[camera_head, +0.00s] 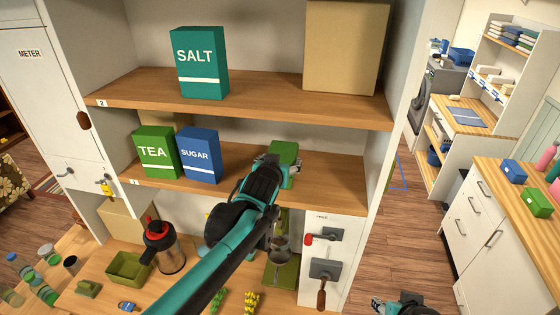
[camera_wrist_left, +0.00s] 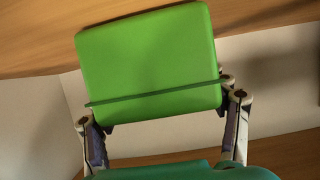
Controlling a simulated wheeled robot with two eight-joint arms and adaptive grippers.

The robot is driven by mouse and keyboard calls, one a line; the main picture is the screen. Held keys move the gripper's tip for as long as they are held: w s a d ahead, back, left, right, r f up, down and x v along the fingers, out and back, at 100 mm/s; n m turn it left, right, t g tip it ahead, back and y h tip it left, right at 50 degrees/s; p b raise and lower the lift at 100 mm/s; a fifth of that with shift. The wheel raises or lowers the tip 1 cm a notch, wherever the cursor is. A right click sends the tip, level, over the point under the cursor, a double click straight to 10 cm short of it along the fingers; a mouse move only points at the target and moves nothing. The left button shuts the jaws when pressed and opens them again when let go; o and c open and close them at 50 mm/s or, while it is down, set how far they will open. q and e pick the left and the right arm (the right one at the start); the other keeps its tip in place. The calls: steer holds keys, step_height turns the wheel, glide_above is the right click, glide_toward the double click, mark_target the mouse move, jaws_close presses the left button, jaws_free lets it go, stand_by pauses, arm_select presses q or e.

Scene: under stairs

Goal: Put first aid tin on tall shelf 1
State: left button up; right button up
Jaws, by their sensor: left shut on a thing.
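A green tin (camera_head: 285,152), which I take to be the first aid tin, is in my left gripper (camera_head: 283,170) at the shelf board labelled 1 (camera_head: 230,170). The wrist view shows the green tin (camera_wrist_left: 150,60) tilted, with a dark seam line, and a finger at each side of it. I cannot tell whether it touches the board. My left arm hides part of the shelf front. My right gripper (camera_head: 378,303) is low at the bottom edge; its jaws are too small to judge.
A green TEA box (camera_head: 155,152) and blue SUGAR box (camera_head: 199,156) stand left on shelf 1. The upper shelf (camera_head: 250,97) holds a teal SALT box (camera_head: 202,62) and a cardboard box (camera_head: 345,45). Shelf 1 is clear between SUGAR and my gripper. A flask (camera_head: 165,247) stands below.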

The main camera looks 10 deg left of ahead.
arm_select(q)
steer(key=shift+f, duration=0.2)
steer(key=o, duration=1.7)
steer(key=shift+w, duration=0.1)
steer(key=shift+r, duration=0.25)
steer(key=b+v, duration=0.1)
steer(key=v, duration=1.1)
steer(key=s+a+f+g, duration=0.1)
steer(key=s+f+g, duration=0.1)
steer(key=s+f, duration=0.4)
steer(key=s+a+f+g, duration=0.2)
steer(key=s+f, duration=0.4)
steer(key=f, duration=0.1)
steer(key=s+a+f+g, duration=0.1)
steer(key=s+f+g, duration=0.1)
steer(key=s+f, duration=0.4)
steer(key=shift+s+a+f+g, duration=0.1)
steer(key=shift+a+f+g, duration=0.25)
steer(key=shift+f, duration=0.2)
